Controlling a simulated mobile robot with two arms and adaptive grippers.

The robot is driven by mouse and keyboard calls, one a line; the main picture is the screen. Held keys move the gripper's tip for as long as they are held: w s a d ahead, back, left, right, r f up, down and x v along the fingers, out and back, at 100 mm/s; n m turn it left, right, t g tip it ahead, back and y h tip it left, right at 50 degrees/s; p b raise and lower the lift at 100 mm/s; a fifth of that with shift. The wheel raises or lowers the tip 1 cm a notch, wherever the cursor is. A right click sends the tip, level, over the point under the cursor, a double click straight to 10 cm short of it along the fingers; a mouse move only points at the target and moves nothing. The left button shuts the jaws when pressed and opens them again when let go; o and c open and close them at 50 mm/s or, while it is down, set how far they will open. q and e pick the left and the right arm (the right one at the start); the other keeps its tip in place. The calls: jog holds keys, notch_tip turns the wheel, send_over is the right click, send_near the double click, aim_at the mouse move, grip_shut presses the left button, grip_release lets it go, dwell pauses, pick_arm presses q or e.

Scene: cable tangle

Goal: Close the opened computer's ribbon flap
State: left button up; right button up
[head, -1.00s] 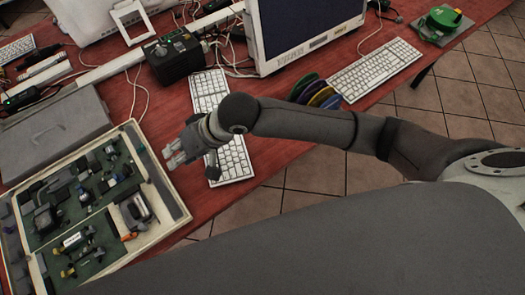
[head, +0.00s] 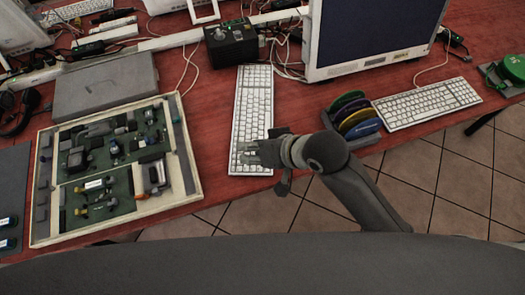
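The opened computer (head: 185,150) is a shallow beige case at the left of the head view, with a green board and several dark parts inside. A small pale and grey piece with an orange edge (head: 155,175) stands near its right side; I cannot tell if this is the ribbon flap. My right gripper (head: 246,152) is to the right of the case, over the lower part of a white keyboard (head: 252,105). Its fingers point left, look parted and hold nothing. It is apart from the case. My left gripper is not in view.
A grey closed box (head: 105,88) lies behind the case. A black box (head: 230,45), a monitor (head: 370,35), a rack of coloured discs (head: 355,115) and a second keyboard (head: 427,102) stand on the red table. Bare table shows between case and keyboard.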

jog(key=shift+s+d+f+h, duration=0.15)
jog(key=shift+d+f, duration=0.05)
jog(key=shift+d, duration=0.25)
jog(key=shift+s+d+f+h, duration=0.1)
jog(key=shift+d+f+h, duration=0.05)
jog(key=shift+d, duration=0.25)
jog(key=s+d+f+m+g+h, duration=0.1)
jog(key=s+d+f+h, duration=0.2)
jog(key=s+d, duration=0.5)
jog(key=s+d+f+g+h, duration=0.1)
jog(key=s+d+f+h, duration=0.25)
jog(key=d, duration=0.85)
notch_tip(320, 180, down, 26)
jog(key=s+g, duration=0.1)
jog(key=s, duration=0.1)
jog(key=s+d+f+g, duration=0.1)
jog(key=s+d+f, duration=0.1)
jog(key=s+f, duration=1.4)
jog(key=shift+s, duration=0.25)
